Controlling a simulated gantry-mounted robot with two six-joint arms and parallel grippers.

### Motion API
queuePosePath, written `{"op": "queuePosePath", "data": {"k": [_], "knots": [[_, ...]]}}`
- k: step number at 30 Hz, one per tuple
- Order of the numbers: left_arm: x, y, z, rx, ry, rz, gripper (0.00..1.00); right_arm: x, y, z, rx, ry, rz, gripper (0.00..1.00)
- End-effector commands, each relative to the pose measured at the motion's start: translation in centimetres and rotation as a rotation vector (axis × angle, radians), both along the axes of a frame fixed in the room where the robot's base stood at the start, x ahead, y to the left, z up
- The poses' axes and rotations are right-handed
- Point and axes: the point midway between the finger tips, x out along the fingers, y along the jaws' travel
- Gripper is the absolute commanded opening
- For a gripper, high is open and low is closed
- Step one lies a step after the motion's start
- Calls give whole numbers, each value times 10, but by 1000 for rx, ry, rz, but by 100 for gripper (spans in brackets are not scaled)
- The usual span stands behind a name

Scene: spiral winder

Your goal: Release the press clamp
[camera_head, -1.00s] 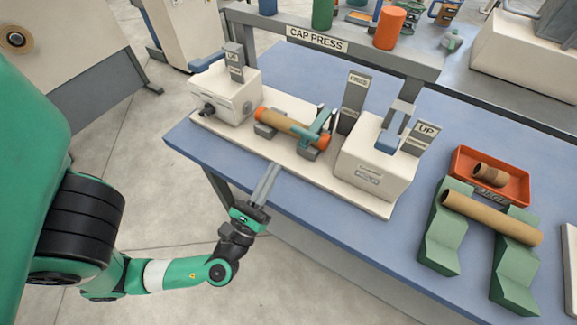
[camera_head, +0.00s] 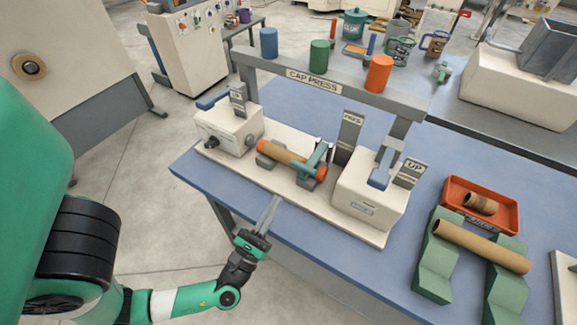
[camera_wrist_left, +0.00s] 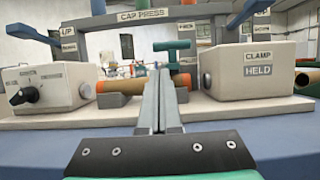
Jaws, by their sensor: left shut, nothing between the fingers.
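The cap press stands on the blue table with a cardboard tube (camera_head: 283,157) with orange ends lying in its cradle. A teal clamp (camera_head: 318,158) sits across the tube near its right end; it also shows in the left wrist view (camera_wrist_left: 172,50). The right press box (camera_head: 365,200) has a label reading "CLAMP HELD" in the left wrist view (camera_wrist_left: 258,63) and a blue-handled lever (camera_head: 381,176) on top. My left gripper (camera_head: 275,204) is shut and empty in front of the press base, apart from the tube and clamp. My right gripper is not in view.
The left press box (camera_head: 228,130) carries a black knob (camera_wrist_left: 25,97). At right, green V-blocks (camera_head: 436,258) hold a plain tube (camera_head: 480,246), near an orange tray (camera_head: 494,222). Blue, green and orange cylinders stand on the press's top beam. The table's front edge is near my gripper.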

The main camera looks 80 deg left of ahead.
Motion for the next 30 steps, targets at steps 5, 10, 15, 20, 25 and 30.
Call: {"op": "queuePosePath", "data": {"k": [5,10,15,20,25,30], "knots": [[16,20,9,-4,-3,7,0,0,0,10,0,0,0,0],[38,40,22,-3,-1,2,0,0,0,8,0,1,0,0],[50,50,28,-5,2,-3,0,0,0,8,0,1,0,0],[53,52,30,-5,2,-4,0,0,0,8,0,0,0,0],[53,51,30,-4,3,-5,0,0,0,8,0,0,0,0],[54,50,32,-8,7,-8,0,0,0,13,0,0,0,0]]}}
